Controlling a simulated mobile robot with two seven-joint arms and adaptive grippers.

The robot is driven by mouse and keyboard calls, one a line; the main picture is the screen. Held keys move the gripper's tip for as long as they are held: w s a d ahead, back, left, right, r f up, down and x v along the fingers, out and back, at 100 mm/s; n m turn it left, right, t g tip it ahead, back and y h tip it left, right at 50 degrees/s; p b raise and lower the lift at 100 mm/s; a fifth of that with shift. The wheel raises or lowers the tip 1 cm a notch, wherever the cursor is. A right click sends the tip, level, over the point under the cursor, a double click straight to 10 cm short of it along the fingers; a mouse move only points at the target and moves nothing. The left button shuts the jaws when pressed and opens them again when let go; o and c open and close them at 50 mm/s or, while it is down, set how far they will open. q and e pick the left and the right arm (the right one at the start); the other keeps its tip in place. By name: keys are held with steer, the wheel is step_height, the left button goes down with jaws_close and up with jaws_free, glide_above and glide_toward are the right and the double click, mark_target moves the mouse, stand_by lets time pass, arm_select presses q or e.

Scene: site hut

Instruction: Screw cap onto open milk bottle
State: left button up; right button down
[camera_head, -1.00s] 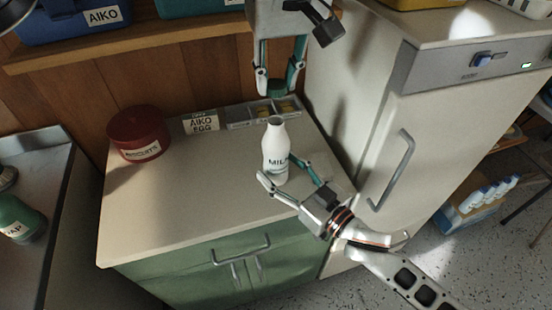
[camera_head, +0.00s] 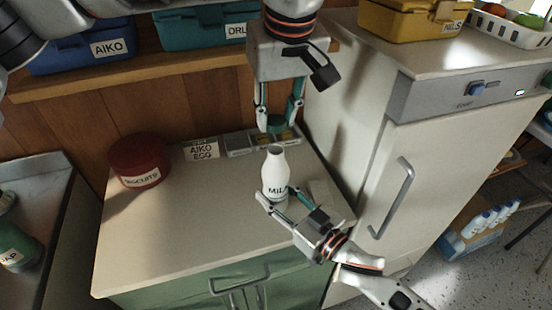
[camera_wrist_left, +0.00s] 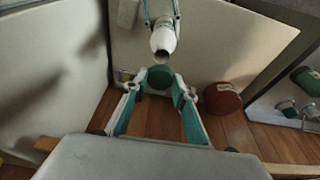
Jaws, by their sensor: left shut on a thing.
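A white milk bottle (camera_head: 274,178) with a dark, open mouth is upright over the cabinet top (camera_head: 180,220). My right gripper (camera_head: 278,197) is around its lower body from the front right, one finger on each side, shut on it. My left gripper (camera_head: 279,118) points down above the bottle, shut on a green cap (camera_head: 276,125). The cap is apart from the bottle's mouth, a small gap above it. In the left wrist view the cap (camera_wrist_left: 160,77) is between the fingertips, with the bottle (camera_wrist_left: 163,38) beyond, its mouth facing the cap.
A red biscuit tin (camera_head: 138,160) stands at the cabinet's back left. The white fridge (camera_head: 350,120) stands close on the right. The cabinet top's left and front are clear.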

arm_select(q)
steer(key=shift+f, duration=1.85)
steer(key=shift+f, duration=0.1)
steer(key=shift+f, duration=0.8)
steer(key=shift+f, duration=0.55)
steer(key=m+h, duration=0.1)
steer(key=m, duration=0.3)
steer(key=m+h, duration=0.1)
steer(key=m, duration=0.3)
steer(key=m+h, duration=0.1)
steer(key=m, duration=0.4)
steer(key=shift+w+a+g, duration=0.1)
steer(key=shift+a+g, duration=0.2)
steer(key=shift+g, duration=0.1)
